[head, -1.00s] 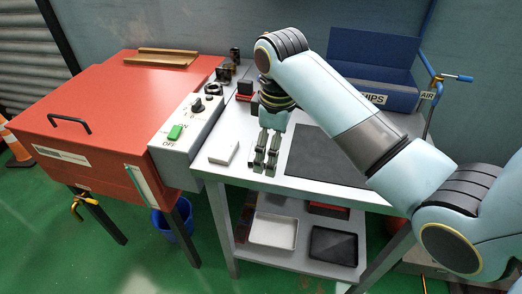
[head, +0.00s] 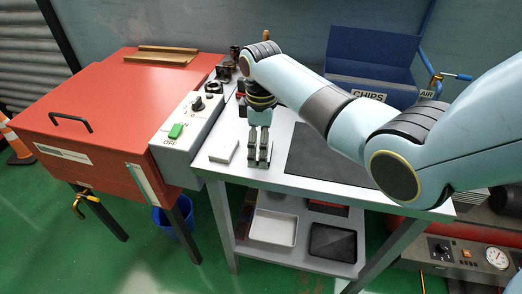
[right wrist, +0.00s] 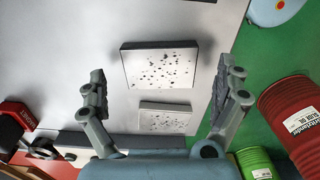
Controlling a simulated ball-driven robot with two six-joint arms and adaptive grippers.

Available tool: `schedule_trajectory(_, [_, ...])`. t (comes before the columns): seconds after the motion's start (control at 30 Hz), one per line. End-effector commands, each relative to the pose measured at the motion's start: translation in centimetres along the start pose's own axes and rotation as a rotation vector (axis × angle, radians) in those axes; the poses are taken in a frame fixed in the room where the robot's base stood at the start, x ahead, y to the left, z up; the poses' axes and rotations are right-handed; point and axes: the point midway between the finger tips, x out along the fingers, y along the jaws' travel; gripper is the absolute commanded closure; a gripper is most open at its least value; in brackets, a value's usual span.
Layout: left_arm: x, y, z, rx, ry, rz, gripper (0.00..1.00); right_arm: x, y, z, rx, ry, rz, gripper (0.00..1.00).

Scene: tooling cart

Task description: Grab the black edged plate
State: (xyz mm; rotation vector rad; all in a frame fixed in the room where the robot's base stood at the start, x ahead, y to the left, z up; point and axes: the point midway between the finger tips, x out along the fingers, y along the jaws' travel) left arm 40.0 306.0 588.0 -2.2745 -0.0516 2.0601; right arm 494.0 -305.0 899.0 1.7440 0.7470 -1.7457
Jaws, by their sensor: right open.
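In the right wrist view a square, speckled pale plate with dark edges (right wrist: 160,66) lies flat on the light tabletop. A smaller speckled pale plate (right wrist: 165,118) lies apart from it, lower in that view. My right gripper (right wrist: 166,72) is open, its fingers spread to either side of the dark-edged plate without touching it. In the head view the right gripper (head: 258,164) points down over the table, just right of a pale plate (head: 223,151). The gripper may hide the other plate there. My left gripper is not in view.
A dark mat (head: 328,166) lies right of the gripper. A blue chips bin (head: 372,60) stands at the back. A red cabinet with a control panel (head: 188,130) borders the table on the left. Trays (head: 274,228) sit on the lower shelf.

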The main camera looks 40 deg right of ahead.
Motion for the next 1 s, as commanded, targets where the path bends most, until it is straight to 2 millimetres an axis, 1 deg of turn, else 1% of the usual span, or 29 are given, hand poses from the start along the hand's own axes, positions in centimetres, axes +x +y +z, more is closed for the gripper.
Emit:
schedule_trajectory(0.03, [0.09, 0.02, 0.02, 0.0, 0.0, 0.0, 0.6, 0.63, -0.04, -0.01, 0.0, 0.0, -0.001, 0.0])
schedule_trajectory(0.1, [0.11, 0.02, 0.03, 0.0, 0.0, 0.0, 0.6, 1.04, -0.03, -0.02, 0.0, 0.0, 0.0, 0.0])
schedule_trajectory(0.33, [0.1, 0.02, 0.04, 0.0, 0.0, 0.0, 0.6, 1.14, -0.02, -0.03, 0.0, 0.001, 0.001, 0.0])
schedule_trajectory(0.9, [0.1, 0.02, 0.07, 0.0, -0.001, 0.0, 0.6, 1.11, -0.03, -0.04, 0.0, 0.001, 0.001, 0.75])
schedule_trajectory(0.97, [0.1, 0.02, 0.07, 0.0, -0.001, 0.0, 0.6, 1.11, -0.03, -0.04, 0.0, 0.001, 0.001, 0.82])
schedule_trajectory(1.0, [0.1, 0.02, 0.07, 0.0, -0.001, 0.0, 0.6, 1.02, 0.04, -0.09, 0.0, 0.002, 0.002, 0.85])
